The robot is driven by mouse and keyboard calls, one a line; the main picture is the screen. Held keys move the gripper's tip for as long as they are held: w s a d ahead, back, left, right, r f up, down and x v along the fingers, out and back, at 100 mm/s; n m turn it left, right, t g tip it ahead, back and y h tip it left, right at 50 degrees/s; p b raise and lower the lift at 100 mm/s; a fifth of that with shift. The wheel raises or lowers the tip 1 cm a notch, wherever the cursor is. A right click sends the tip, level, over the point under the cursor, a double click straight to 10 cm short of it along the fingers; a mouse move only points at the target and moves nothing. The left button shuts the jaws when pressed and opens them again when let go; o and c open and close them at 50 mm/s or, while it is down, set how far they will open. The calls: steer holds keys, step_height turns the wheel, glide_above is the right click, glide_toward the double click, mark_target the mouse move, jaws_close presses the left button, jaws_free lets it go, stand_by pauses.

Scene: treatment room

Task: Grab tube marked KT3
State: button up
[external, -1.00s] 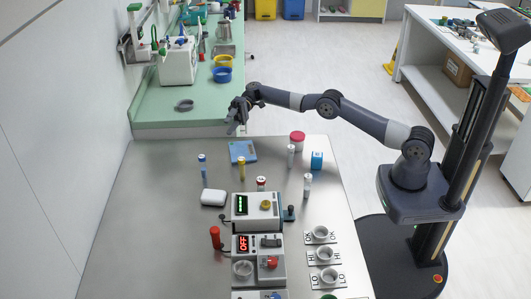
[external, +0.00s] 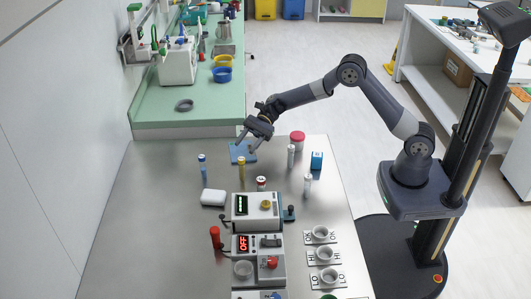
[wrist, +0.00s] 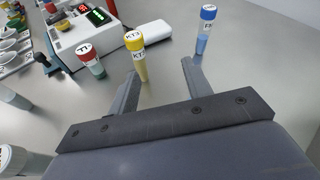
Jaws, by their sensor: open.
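The tube marked KT3 (wrist: 137,58) has a yellow cap and yellow body and stands upright on the metal table. In the external view the yellow-capped tube (external: 241,168) stands behind the white device with the green display.
A white rounded object (external: 213,197) and the white device (external: 255,208) are nearer the front.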

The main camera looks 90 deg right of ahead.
mark_target(240, 169)
steer(key=s+a+m, duration=0.2)
steer(key=s, duration=0.1)
steer(key=shift+a+f+m, duration=0.1)
steer(key=shift+f+m, duration=0.2)
steer(key=shift+f, duration=0.1)
steer(key=shift+a+f+h, duration=0.15)
steer(key=shift+h, duration=0.15)
steer(key=x, duration=0.4)
steer(key=shift+w+a+f+p, duration=0.1)
steer(key=shift+w+a+p, duration=0.1)
steer(key=shift+a+p, duration=0.15)
steer(key=x, duration=0.3)
steer(key=p+x, duration=0.1)
steer(key=x, duration=0.1)
steer(key=shift+w+a+r, duration=0.25)
steer(key=shift+w+a, duration=0.05)
steer(key=shift+w, duration=0.05)
steer(key=shift+c, duration=0.2)
jaws_close()
